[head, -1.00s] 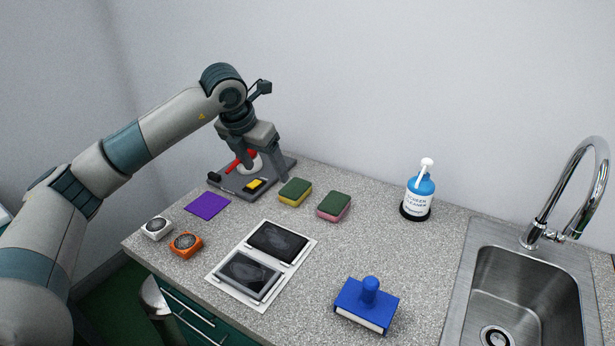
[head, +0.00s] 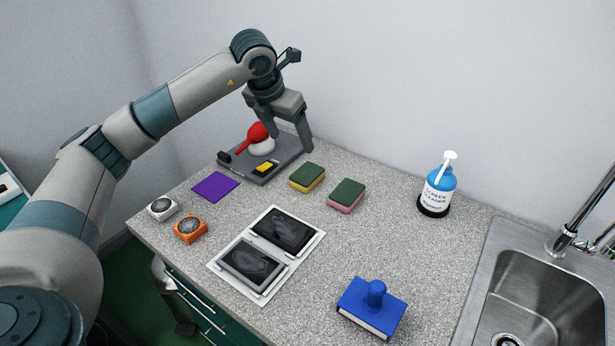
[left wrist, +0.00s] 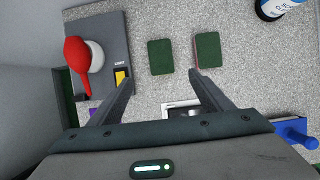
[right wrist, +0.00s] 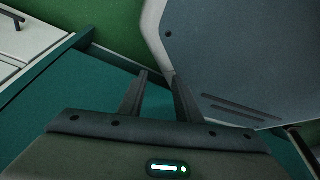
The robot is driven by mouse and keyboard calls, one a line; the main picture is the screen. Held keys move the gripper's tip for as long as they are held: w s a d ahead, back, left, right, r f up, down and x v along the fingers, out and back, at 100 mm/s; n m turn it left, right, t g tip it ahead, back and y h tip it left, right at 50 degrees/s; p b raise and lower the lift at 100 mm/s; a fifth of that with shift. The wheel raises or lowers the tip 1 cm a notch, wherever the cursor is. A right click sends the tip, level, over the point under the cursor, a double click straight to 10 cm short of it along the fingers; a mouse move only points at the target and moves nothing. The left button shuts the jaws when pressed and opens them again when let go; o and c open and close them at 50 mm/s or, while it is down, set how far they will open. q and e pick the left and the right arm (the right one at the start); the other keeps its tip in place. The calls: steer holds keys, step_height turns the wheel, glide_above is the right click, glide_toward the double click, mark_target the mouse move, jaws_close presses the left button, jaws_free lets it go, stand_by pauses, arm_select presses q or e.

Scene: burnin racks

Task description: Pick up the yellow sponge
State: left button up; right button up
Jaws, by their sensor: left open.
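The yellow sponge (head: 307,177) lies flat on the counter, green scouring side up with its yellow body along the front edge. Only its green top shows in the left wrist view (left wrist: 161,56). My left gripper (head: 291,143) is open and empty, raised above the counter, up and a little left of the sponge in the head view. In the left wrist view, the sponge appears between and just beyond the open fingertips (left wrist: 162,77). My right gripper (right wrist: 160,75) is open and empty in its wrist view, away from the counter top.
A pink sponge (head: 346,195) lies just right of the yellow one. A grey tray (head: 285,158) with a red-topped item stands at left. Two dark screens (head: 283,231), a blue-handled block (head: 372,309), a cleaner bottle (head: 437,190) and a sink (head: 545,300) stand further off.

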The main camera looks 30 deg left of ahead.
arm_select(q)
steer(key=p, duration=0.2)
glide_toward(306, 174)
steer(key=p+x, duration=0.2)
steer(key=x, duration=0.1)
steer(key=shift+w+a+f, duration=0.1)
steer(key=shift+w+f, duration=0.1)
steer(key=shift+f, duration=0.05)
steer(key=shift+w+f, duration=0.15)
steer(key=shift+f, duration=0.2)
arm_select(e)
steer(key=s+d+r+g, duration=0.1)
steer(key=s+d+g, duration=0.1)
steer(key=s, duration=0.7)
steer(key=shift+d+r+g+h, duration=0.2)
steer(key=shift+d+g+h, duration=0.15)
steer(key=shift+d, duration=0.45)
arm_select(q)
steer(key=shift+w+f+p, duration=0.2)
steer(key=shift+f+p, duration=0.25)
steer(key=shift+p, duration=0.15)
steer(key=p+x, duration=0.1)
steer(key=x, duration=0.2)
steer(key=shift+p, duration=0.3)
steer(key=shift+w+f, duration=0.2)
steer(key=shift+f, duration=0.35)
arm_select(e)
step_height(306, 174, up, 3)
